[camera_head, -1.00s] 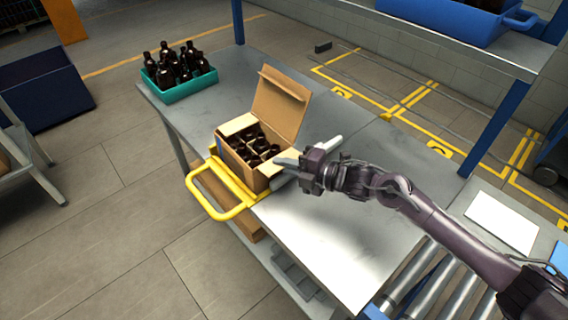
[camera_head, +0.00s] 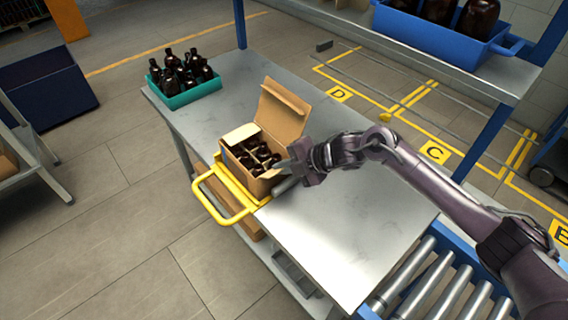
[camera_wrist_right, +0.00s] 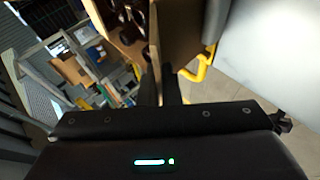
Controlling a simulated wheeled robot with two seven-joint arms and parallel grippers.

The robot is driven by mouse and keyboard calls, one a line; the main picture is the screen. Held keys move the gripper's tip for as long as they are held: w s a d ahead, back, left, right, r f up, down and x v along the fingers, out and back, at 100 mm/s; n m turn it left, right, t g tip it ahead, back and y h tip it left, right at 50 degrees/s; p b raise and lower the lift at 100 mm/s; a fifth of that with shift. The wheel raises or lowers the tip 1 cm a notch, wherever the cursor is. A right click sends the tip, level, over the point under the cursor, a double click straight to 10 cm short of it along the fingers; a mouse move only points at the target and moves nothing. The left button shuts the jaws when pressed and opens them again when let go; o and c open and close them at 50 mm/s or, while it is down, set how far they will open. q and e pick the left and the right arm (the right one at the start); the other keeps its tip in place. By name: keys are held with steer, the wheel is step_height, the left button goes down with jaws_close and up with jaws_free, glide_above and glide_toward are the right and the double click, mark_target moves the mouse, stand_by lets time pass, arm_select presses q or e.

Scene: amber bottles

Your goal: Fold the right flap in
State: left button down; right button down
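The open cardboard box (camera_head: 262,183) stands near the yellow handle side of the table, with several dark bottles (camera_head: 256,157) inside. Its tall back flap (camera_head: 282,112) stands up, and a pale flap (camera_head: 240,134) shows at its left. My right gripper (camera_head: 284,167) is at the box's right upper edge and covers the right flap there. In the right wrist view, a brown cardboard panel (camera_wrist_right: 174,35) rises just beyond the two dark fingers (camera_wrist_right: 160,88). The fingers are close together; whether they grip the panel is unclear. My left gripper is out of view.
A teal crate (camera_head: 190,96) of bottles stands at the table's far left. A yellow handle (camera_head: 228,207) borders the box's front. A grey bar (camera_head: 284,186) lies right of the box. A blue bin (camera_head: 440,40) sits on the upper shelf. The table's right front (camera_head: 335,250) is clear.

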steer(key=shift+w+a+r+g, duration=0.1)
steer(key=shift+r+g, duration=0.05)
steer(key=shift+g, duration=0.25)
steer(key=shift+h+p, duration=0.3)
steer(key=c, duration=1.6)
jaws_free()
steer(key=shift+b+v, duration=1.1)
steer(key=shift+v, duration=2.75)
